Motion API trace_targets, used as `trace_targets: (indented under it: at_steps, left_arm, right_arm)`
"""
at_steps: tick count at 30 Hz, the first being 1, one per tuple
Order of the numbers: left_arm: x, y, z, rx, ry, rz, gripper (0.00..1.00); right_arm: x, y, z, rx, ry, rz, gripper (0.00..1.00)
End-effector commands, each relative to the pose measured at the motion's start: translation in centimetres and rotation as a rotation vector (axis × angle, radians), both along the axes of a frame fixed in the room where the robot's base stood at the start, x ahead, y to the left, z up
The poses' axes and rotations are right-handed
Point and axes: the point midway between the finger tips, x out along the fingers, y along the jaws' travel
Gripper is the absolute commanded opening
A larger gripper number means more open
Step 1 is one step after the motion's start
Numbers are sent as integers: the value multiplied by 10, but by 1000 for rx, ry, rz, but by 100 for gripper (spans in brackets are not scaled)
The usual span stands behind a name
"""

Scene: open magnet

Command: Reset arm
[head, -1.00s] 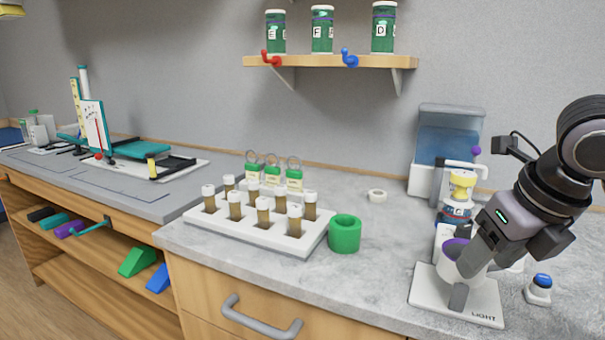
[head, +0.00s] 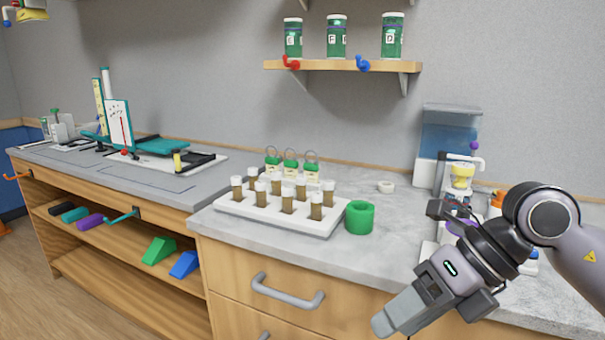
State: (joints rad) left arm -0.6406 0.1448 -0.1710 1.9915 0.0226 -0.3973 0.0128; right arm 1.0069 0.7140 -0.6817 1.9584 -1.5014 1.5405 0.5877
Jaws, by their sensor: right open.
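My right gripper (head: 398,318) is in front of the counter's front edge at the lower right, pointing down and left. It is open, and nothing shows between its fingers. My right arm comes in from the right edge and covers most of the white device with the light base. My left gripper is not in view.
A white rack (head: 270,213) of brown vials stands on the grey counter (head: 285,251), beside a green ring-shaped holder (head: 360,217). A water dispenser (head: 447,135) stands behind my arm. A drawer handle (head: 287,292) sticks out below. A shelf (head: 340,66) hangs above.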

Motion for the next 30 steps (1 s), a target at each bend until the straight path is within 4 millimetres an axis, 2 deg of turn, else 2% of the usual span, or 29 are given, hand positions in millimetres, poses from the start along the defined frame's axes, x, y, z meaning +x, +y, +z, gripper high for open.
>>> trace_targets:
  at_steps: [1, 3, 6, 9, 14, 18, 20, 23, 26, 29, 30]
  left_arm:
    - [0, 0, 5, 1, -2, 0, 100]
    - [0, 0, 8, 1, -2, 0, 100]
    - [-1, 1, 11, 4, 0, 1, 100]
    - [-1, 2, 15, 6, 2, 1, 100]
    - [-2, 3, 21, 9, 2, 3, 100]
    - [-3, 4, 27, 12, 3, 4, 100]
    - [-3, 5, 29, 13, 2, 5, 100]
    - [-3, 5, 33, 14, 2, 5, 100]
    - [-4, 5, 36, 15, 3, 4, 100]
    - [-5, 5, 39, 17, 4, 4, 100]
    - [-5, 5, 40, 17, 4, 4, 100]
  right_arm:
    - [-10, 19, -1, 110, 56, 34, 57]
    - [-22, 41, 2, 268, 124, 65, 57]
    - [-34, 65, 12, 499, 224, 72, 57]
    - [-39, 79, 25, 731, 325, 34, 57]
    - [-29, 82, 42, 1079, 489, -115, 57]
    - [-8, 67, 40, 1345, 631, -334, 57]
    - [3, 56, 32, 1443, 691, -453, 57]
    - [19, 34, 7, 1580, 790, -679, 57]
    - [29, 10, -31, 1677, 888, -938, 57]
    - [28, -15, -80, 1729, 985, -1222, 57]
    - [24, -24, -102, 1735, 1023, -1342, 57]
